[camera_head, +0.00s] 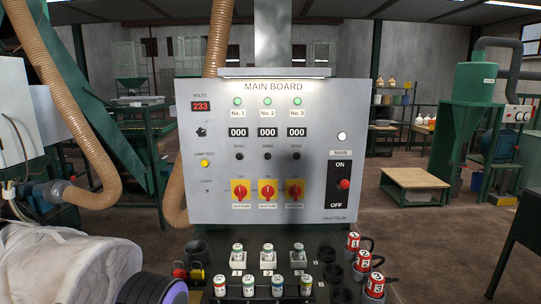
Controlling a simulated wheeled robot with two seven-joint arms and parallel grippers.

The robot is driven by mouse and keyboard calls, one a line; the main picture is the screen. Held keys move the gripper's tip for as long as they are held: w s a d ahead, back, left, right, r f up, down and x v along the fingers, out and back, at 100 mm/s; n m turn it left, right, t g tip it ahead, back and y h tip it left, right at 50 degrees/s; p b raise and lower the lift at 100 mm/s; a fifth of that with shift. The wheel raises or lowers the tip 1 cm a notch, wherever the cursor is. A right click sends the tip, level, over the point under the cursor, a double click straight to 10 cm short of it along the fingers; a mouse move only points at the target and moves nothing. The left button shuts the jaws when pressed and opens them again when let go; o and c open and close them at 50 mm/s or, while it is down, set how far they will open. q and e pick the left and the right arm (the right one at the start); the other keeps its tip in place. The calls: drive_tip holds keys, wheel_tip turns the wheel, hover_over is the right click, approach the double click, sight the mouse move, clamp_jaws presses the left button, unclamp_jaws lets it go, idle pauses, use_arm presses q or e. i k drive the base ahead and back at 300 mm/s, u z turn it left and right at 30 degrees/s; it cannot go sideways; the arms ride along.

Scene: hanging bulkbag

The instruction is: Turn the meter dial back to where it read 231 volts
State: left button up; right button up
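The grey main board (320,105) stands upright straight ahead. At its upper left, under the word VOLTS, a small meter display (201,106) shows 233 in red. Just below it is a small black dial (201,132); it is too small to tell exactly where its pointer stands. Nothing touches the dial or covers it. Neither gripper shows in the view. A dark rounded part with a purple ring at the bottom left seems to be part of my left arm.
Below the dial are a yellow lamp test button (204,163) and red-and-yellow rotary switches (267,191). A main switch with a red knob (344,184) is at right. Plugs and sockets (268,258) crowd the shelf below. White fabric (65,262) fills the lower left; a tan hose (85,130) hangs beside the board.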

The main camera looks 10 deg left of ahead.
sight(201, 133)
drive_tip(key=u, duration=0.9)
